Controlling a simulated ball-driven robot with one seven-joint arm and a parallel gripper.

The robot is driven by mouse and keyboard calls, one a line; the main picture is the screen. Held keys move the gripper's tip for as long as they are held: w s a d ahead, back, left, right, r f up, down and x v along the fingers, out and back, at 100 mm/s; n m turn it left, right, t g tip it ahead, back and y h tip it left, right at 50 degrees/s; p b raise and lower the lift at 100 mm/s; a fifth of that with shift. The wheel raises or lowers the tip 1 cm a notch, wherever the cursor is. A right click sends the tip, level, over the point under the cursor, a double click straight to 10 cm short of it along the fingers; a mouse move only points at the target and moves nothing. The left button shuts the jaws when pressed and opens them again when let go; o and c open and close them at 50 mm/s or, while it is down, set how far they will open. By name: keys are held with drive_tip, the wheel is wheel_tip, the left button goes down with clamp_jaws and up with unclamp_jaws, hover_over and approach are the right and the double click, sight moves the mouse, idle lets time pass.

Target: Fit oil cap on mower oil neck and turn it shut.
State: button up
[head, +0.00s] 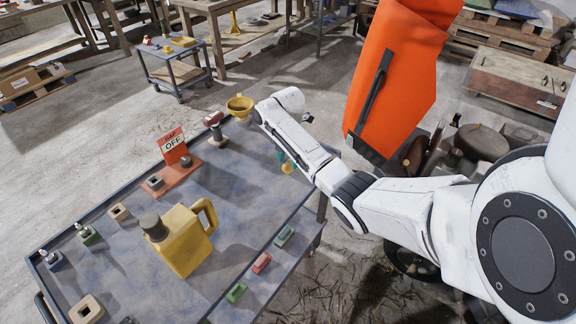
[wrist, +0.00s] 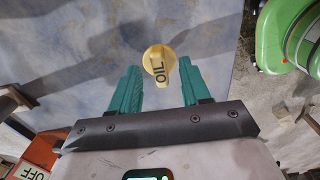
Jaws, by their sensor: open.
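The yellow oil cap (wrist: 156,60), marked OIL on its grip bar, shows in the wrist view just beyond and between my fingertips, over the blue-grey table top. My gripper (wrist: 159,72) has two teal fingers spread apart, one on each side of the cap, with gaps to it. In the head view my gripper (head: 291,160) is at the table's right edge, largely hidden by my arm. A bit of yellow, likely the cap, shows below it. A green machine body (wrist: 285,35), perhaps the mower, is cut off at the upper right of the wrist view. I cannot make out the oil neck.
The table (head: 235,180) bears a yellow jug (head: 185,240), a yellow funnel (head: 239,105), a red OFF sign (head: 172,146) and several small blocks near its edges. A large orange bag-like thing (head: 400,70) stands beyond my arm. The floor left of the table is clear.

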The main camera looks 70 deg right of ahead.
drive_tip(key=shift+f, duration=0.5)
clamp_jaws()
